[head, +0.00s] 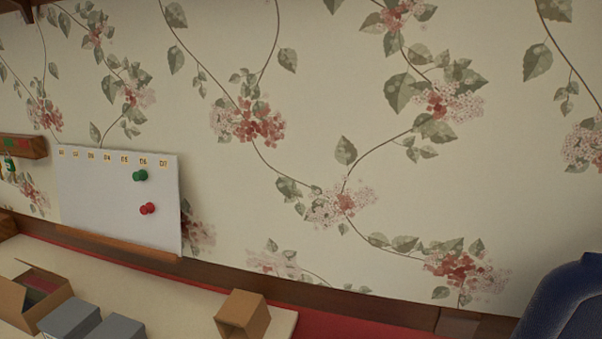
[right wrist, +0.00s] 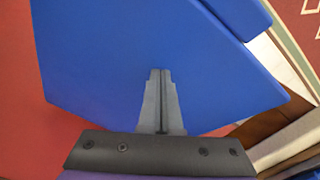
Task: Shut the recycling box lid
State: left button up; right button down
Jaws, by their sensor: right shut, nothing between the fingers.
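In the right wrist view, a large flat blue panel (right wrist: 150,50) fills the middle; it looks like part of the recycling box, but I cannot tell whether it is the lid or a wall. Another blue part (right wrist: 243,18) adjoins it at the upper right. My right gripper (right wrist: 160,75) is shut, with its fingertips in front of the blue panel. I cannot tell whether they touch it. No recycling box can be made out in the head view. My left gripper is not in view.
In the head view, an open cardboard box (head: 38,296), grey boxes (head: 70,318) and a small brown box (head: 243,315) sit on a pale surface at the lower left. A white board (head: 105,205) with green and red pins stands against the floral wall. Red floor (right wrist: 45,130) shows below the panel.

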notch_tip(320, 180, down, 8)
jog(key=b, duration=0.5)
jog(key=shift+b, duration=0.4)
dwell(0.5)
dwell(0.4)
jog(key=shift+r+p, duration=2.55)
jog(key=shift+r, duration=0.95)
jog(key=shift+r+p, duration=2.45)
jog(key=shift+r, duration=1.1)
